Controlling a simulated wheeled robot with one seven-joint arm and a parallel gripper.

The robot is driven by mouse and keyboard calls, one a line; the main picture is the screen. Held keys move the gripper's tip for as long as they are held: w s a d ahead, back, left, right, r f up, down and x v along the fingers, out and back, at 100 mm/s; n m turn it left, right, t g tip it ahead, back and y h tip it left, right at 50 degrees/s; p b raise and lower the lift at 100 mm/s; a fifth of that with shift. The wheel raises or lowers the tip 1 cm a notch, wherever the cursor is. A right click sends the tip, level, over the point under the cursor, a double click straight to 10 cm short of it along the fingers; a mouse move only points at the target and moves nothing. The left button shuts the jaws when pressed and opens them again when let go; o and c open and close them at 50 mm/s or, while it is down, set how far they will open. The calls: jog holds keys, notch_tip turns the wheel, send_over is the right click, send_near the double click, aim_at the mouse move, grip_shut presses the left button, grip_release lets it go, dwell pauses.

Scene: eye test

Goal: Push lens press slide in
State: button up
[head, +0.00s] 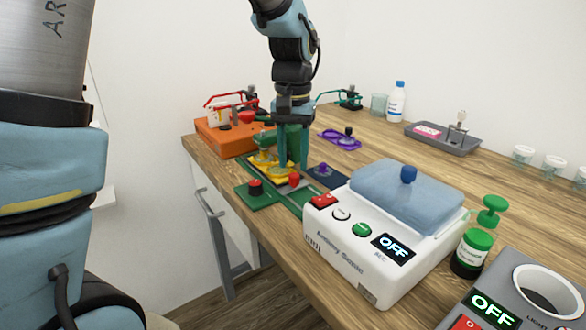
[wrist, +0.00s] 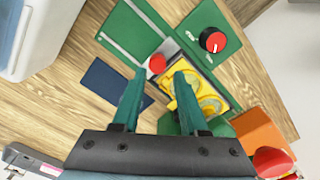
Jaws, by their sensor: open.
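The lens press stands at the left part of the table, with a green base (head: 250,197). Its yellow slide (head: 262,161) carries round cups, which show in the wrist view (wrist: 205,100). A red ball knob (head: 294,178) sits at the slide's near end; it also shows in the wrist view (wrist: 157,63). My gripper (head: 293,167) is open and points down over the press. In the wrist view its fingertips (wrist: 161,69) lie on either side of the red knob; I cannot tell whether they touch it. The fingers hide part of the slide and press.
A black dial with a red top (head: 255,187) stands on the green base. An orange box (head: 225,138) is behind. A dark blue pad (head: 327,177) and a white sonic cleaner (head: 360,250) marked OFF are to the right. A purple tray (head: 340,141) lies behind.

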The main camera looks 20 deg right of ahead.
notch_tip(320, 180, up, 8)
jog(key=shift+f, duration=0.15)
dwell(0.5)
jog(key=w+a+f+n, duration=0.2)
jog(key=a+f, duration=0.1)
jog(key=a, duration=0.6)
jog(key=w+a+f+n, duration=0.2)
jog(key=a+f, duration=0.1)
jog(key=a, duration=0.5)
jog(key=s+a+f+n+p, duration=0.1)
jog(key=s+a+f, duration=0.1)
jog(key=a, duration=0.5)
jog(key=s+a+f+n+t, duration=0.1)
jog(key=s+a+f, duration=0.1)
jog(key=a, duration=0.5)
jog(key=shift+f+n+t+p, duration=0.3)
jog(key=shift+f+n+p, duration=0.1)
jog(key=shift+o, duration=0.3)
